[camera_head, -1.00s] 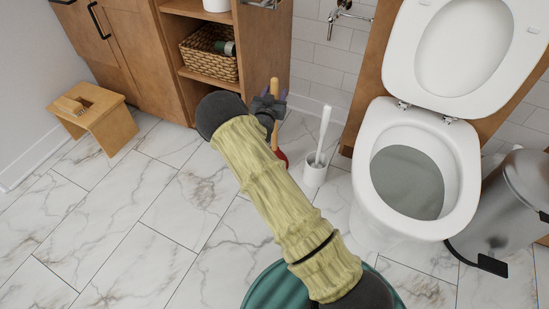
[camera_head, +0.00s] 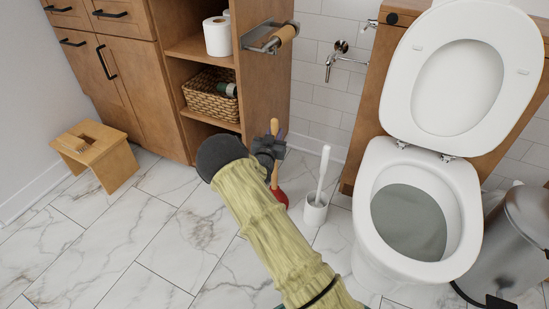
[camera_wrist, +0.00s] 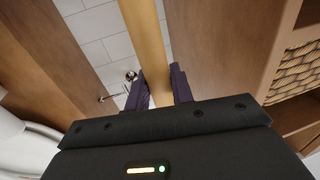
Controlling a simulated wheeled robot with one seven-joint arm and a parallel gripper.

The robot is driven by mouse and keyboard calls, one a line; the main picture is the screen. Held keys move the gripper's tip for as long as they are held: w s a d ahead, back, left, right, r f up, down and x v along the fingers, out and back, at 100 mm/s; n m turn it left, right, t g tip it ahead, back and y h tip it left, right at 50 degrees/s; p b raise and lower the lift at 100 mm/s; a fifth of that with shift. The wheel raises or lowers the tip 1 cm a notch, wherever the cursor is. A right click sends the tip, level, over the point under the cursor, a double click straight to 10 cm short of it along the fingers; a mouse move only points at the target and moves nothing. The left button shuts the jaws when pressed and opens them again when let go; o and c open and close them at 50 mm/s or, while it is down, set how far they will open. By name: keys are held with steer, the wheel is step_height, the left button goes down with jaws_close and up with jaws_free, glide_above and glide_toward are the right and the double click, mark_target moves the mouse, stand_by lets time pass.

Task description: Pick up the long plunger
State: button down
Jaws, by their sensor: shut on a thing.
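The long plunger (camera_head: 275,178) has a wooden handle and a red cup (camera_head: 281,197). It stands roughly upright near the floor, between the wooden cabinet and the toilet brush. My gripper (camera_head: 279,146) is at the upper part of the handle, shut on it. In the wrist view the wooden handle (camera_wrist: 146,45) runs between the two dark purple fingers of my gripper (camera_wrist: 160,88). My yellow-sleeved arm hides part of the floor before the plunger. I cannot tell whether the cup touches the floor.
A white toilet brush in its holder (camera_head: 315,211) stands just right of the plunger. The toilet (camera_head: 376,250) and a grey bin (camera_head: 512,245) are farther right. A wooden cabinet (camera_head: 252,75) is close behind. A wooden stool (camera_head: 112,165) stands left, with clear marble floor between.

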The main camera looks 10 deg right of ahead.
mark_target(275, 119)
step_height(275, 119, up, 10)
steer(key=p, duration=0.5)
stand_by(0.4)
steer(key=s+r+n+y+p, duration=0.1)
steer(key=s+r+p, duration=0.2)
steer(key=s+p, duration=0.55)
steer(key=s+r+n+y+p, duration=0.1)
steer(key=s+r+p, duration=0.2)
steer(key=s+p, duration=0.55)
steer(key=s+r+n+y+p, duration=0.1)
steer(key=s+r+y+p, duration=0.1)
steer(key=r+p, duration=1.2)
steer(key=s+r+n+t+y+p, duration=0.1)
steer(key=s+r+n+y+p, duration=0.1)
steer(key=r+p, duration=1.2)
steer(key=y+p, duration=0.1)
steer(key=p, duration=0.6)
steer(key=shift+s+r+t+y, duration=0.25)
steer(key=shift+r+t+y, duration=0.05)
